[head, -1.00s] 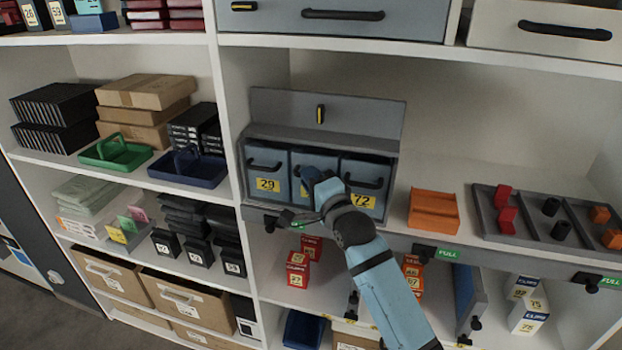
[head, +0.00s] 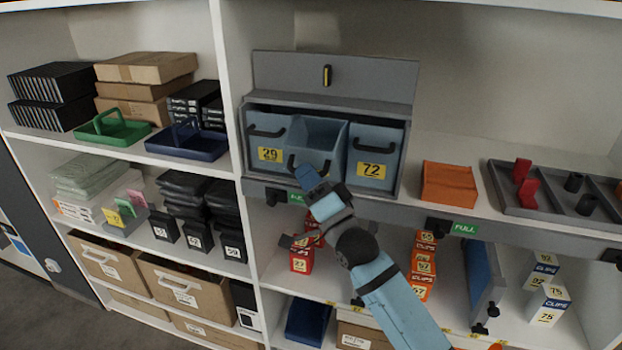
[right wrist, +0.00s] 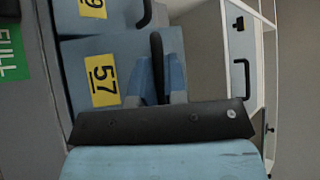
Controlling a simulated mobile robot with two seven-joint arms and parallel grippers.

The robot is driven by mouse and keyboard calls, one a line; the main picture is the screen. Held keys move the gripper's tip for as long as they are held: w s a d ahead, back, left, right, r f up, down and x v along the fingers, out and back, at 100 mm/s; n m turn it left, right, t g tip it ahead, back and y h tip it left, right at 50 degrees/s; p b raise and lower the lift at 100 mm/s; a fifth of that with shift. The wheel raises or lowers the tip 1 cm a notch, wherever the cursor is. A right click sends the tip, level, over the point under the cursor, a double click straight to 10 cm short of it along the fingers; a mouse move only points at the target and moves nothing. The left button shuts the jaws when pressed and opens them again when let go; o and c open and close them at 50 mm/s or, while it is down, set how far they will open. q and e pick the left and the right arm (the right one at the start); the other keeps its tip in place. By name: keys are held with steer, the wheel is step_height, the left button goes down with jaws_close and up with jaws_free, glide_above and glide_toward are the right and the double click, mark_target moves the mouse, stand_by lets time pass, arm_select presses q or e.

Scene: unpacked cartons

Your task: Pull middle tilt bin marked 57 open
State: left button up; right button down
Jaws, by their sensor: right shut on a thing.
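The middle tilt bin (head: 318,133) sits in a grey case between the bins marked 29 (head: 270,154) and 72 (head: 372,170). It is tilted forward out of the row, its top open and its inner faces showing. In the right wrist view its blue front bears a yellow 57 label (right wrist: 104,82) beside a black handle (right wrist: 156,48). My right gripper (head: 306,174) is at the bin's front, shut on the handle; the fingers (right wrist: 162,80) are around it in the right wrist view. The 57 label is hidden behind the gripper in the head view. My left gripper is not in view.
The case's grey lid (head: 335,78) stands raised behind the bins. An orange bin (head: 448,184) and a grey divided tray (head: 550,196) stand to the right on the same shelf. Red boxes (head: 302,259) are on the shelf below, close to my right arm.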

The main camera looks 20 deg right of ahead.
steer(key=n, duration=0.1)
steer(key=f+n+y+b, duration=0.1)
steer(key=y+b, duration=0.1)
steer(key=shift+s+a+f+n, duration=0.25)
steer(key=shift+s+f+n, duration=0.05)
steer(key=shift+s+n, duration=0.1)
steer(key=c, duration=1.2)
jaws_free()
steer(key=shift+o, duration=0.2)
steer(key=b+v, duration=0.2)
steer(key=v, duration=1.1)
steer(key=shift+s+f, duration=0.2)
steer(key=shift+f, duration=0.1)
